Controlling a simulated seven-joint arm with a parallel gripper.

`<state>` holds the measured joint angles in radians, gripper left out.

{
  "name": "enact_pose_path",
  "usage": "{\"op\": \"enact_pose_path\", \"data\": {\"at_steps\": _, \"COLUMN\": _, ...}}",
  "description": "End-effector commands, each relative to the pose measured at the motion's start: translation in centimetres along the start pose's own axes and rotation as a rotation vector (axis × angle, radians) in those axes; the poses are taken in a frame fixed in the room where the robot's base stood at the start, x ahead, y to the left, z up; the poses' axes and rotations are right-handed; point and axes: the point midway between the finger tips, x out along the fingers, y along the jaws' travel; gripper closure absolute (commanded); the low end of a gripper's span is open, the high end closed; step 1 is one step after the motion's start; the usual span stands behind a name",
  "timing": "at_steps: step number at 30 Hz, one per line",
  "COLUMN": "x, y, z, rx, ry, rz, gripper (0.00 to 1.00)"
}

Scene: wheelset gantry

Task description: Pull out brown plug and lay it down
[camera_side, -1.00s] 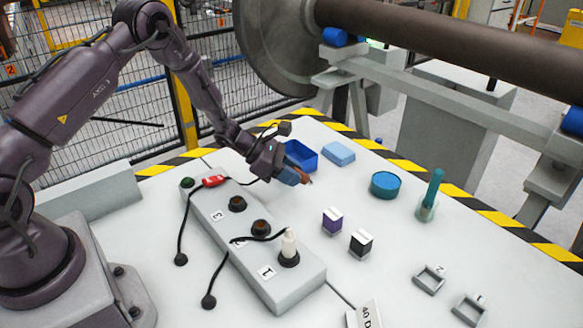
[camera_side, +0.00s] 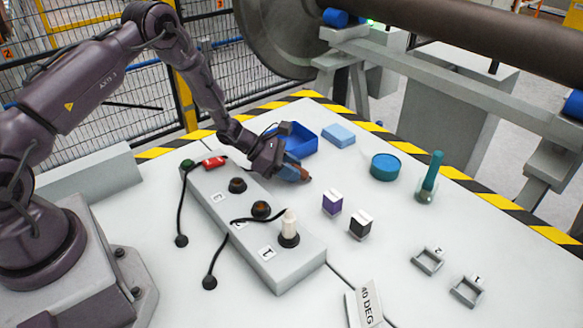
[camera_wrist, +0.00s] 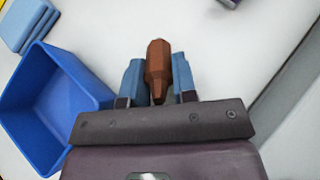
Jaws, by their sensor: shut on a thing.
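The brown plug (camera_wrist: 158,68) is held between the two blue fingers of my gripper (camera_wrist: 160,80) in the wrist view. In the side view my gripper (camera_side: 291,171) is shut on the brown plug (camera_side: 304,175), low over the white table right of the socket box. The plug appears tilted or lying along the fingers; I cannot tell whether it touches the table. The grey socket box (camera_side: 265,257) has dark round sockets, two of them empty-looking, and a white plug (camera_side: 289,224) standing in the socket by label 1.
A blue bin (camera_side: 303,140) stands just behind my gripper, with a light blue block (camera_side: 338,134) beside it. Black cables run over the socket box. Open table lies around the gripper's right.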

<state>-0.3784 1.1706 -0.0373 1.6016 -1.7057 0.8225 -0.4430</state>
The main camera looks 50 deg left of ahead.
Motion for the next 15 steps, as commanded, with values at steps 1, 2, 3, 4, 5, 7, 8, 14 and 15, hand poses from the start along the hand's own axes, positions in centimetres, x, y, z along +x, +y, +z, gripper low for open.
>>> {"op": "enact_pose_path", "data": {"at_steps": 1, "x": 0.00, "y": 0.00, "z": 0.02, "rx": 0.000, "ry": 0.000, "rz": 0.000, "gripper": 0.69}}
{"op": "enact_pose_path", "data": {"at_steps": 2, "x": 0.00, "y": 0.00, "z": 0.02, "rx": 0.000, "ry": 0.000, "rz": 0.000, "gripper": 0.63}}
{"op": "enact_pose_path", "data": {"at_steps": 3, "x": 0.00, "y": 0.00, "z": 0.03, "rx": 0.000, "ry": 0.000, "rz": 0.000, "gripper": 0.53}}
{"op": "enact_pose_path", "data": {"at_steps": 4, "x": 0.00, "y": 0.00, "z": 0.03, "rx": 0.000, "ry": 0.000, "rz": 0.000, "gripper": 0.46}}
{"op": "enact_pose_path", "data": {"at_steps": 5, "x": 0.00, "y": 0.00, "z": 0.03, "rx": 0.000, "ry": 0.000, "rz": 0.000, "gripper": 0.44}}
{"op": "enact_pose_path", "data": {"at_steps": 7, "x": 0.00, "y": 0.00, "z": 0.02, "rx": 0.000, "ry": 0.000, "rz": 0.000, "gripper": 0.44}}
{"op": "enact_pose_path", "data": {"at_steps": 8, "x": 0.00, "y": 0.00, "z": 0.02, "rx": 0.000, "ry": 0.000, "rz": 0.000, "gripper": 0.44}}
{"op": "enact_pose_path", "data": {"at_steps": 14, "x": -0.15, "y": 0.01, "z": 0.01, "rx": 0.000, "ry": 0.000, "rz": 0.000, "gripper": 0.44}}
{"op": "enact_pose_path", "data": {"at_steps": 15, "x": -0.37, "y": 0.04, "z": 0.01, "rx": -0.001, "ry": 0.000, "rz": 0.001, "gripper": 0.44}}
